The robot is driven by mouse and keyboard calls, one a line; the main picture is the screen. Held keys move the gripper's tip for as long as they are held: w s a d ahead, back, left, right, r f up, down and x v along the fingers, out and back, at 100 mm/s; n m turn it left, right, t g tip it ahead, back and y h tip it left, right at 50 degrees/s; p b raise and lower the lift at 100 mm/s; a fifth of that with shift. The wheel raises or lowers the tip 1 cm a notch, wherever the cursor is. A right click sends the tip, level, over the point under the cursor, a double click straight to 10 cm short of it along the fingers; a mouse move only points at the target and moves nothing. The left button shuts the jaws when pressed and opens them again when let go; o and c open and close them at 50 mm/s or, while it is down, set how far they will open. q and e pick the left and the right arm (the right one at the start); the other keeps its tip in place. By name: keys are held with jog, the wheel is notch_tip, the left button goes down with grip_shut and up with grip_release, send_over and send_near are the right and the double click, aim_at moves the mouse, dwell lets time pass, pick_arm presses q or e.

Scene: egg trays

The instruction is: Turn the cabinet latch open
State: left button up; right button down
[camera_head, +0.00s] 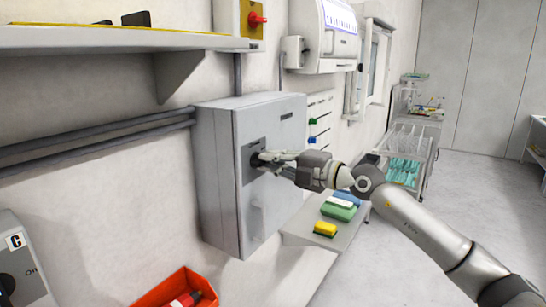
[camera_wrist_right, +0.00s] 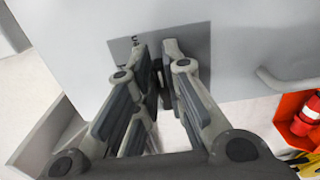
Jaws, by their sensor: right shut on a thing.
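The grey cabinet (camera_head: 220,175) is mounted on the wall, and its door looks closed. The dark latch (camera_head: 255,161) sits on a darker plate on the door front. My right gripper (camera_head: 262,160) reaches it from the right and is shut on the latch knob. In the right wrist view, the fingertips (camera_wrist_right: 160,62) meet at the cabinet face (camera_wrist_right: 230,25) around a dark piece of the latch. The fingers hide most of the knob, so I cannot tell its exact angle. My left gripper is not in view.
A door handle (camera_wrist_right: 283,80) stands out beside the latch. A red bin (camera_head: 172,287) is below left. A wall shelf (camera_head: 120,38) is upper left.

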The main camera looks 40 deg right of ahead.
jog(key=shift+m, duration=0.3)
jog(key=c, duration=1.5)
grip_release()
jog(key=shift+v, duration=6.05)
